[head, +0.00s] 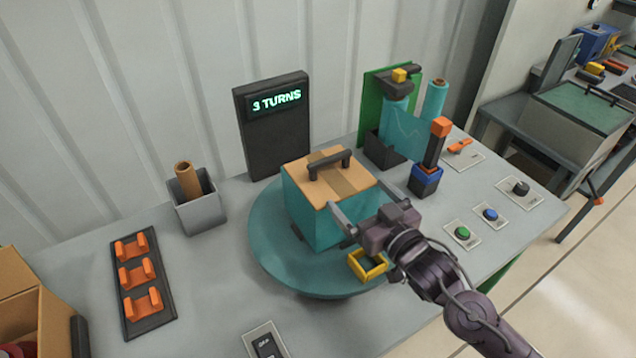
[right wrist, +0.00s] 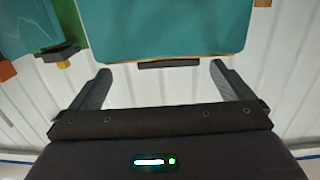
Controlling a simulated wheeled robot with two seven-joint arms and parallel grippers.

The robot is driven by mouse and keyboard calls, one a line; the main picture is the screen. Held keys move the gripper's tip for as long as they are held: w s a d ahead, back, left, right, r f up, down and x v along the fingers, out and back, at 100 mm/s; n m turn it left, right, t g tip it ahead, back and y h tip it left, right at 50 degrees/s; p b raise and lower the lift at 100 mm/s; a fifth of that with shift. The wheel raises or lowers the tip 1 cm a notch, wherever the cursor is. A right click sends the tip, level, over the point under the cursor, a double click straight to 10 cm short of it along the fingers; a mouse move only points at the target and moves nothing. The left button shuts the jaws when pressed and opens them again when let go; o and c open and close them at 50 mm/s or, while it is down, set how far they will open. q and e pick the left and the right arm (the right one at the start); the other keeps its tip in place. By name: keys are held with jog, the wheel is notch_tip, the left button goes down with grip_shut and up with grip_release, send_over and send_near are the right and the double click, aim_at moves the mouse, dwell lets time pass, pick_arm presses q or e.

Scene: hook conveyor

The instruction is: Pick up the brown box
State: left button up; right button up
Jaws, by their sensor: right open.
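The brown box (head: 308,178) stands on a round teal turntable (head: 272,255). Its top is brown with a darker strip and a dark handle (head: 329,162), and its sides are covered in teal. My right gripper (head: 358,206) is at the box's front right side, with its jaws apart and nothing between them. In the right wrist view, the box's teal side (right wrist: 160,25) fills the top middle, with the dark handle (right wrist: 168,64) at its lower edge, ahead of the open fingers (right wrist: 161,70). Whether a finger touches the box I cannot tell. My left gripper is not in view.
A dark "3 TURNS" display (head: 275,130) stands behind the box. A film roll stand (head: 385,140) and an orange-topped tool (head: 433,150) are at right, near buttons (head: 462,233). A yellow-rimmed tray (head: 366,266) sits below the gripper. An orange-hook rack (head: 137,280) lies left.

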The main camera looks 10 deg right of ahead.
aim_at(337, 180)
jog(key=shift+w+a+r+y, duration=0.3)
jog(key=shift+w+a+r, duration=0.1)
jog(key=shift+w+r, duration=0.35)
jog(key=shift+w+a+p, duration=0.15)
jog(key=shift+w+p, duration=0.1)
jog(key=shift+p, duration=0.15)
jog(key=shift+p+x, duration=0.7)
jog(key=shift+x, duration=0.3)
jog(key=p+x, duration=0.1)
jog(key=x, duration=0.2)
jog(key=shift+w+a+f, duration=0.1)
jog(key=shift+a+f, duration=0.1)
jog(key=shift+a, duration=0.1)
jog(key=shift+w+f, duration=0.1)
jog(key=shift+f, duration=0.05)
jog(key=c, duration=1.6)
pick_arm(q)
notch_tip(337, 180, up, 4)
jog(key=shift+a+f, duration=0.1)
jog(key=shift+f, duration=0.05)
pick_arm(e)
jog(key=shift+c, duration=0.4)
jog(key=shift+r, duration=0.25)
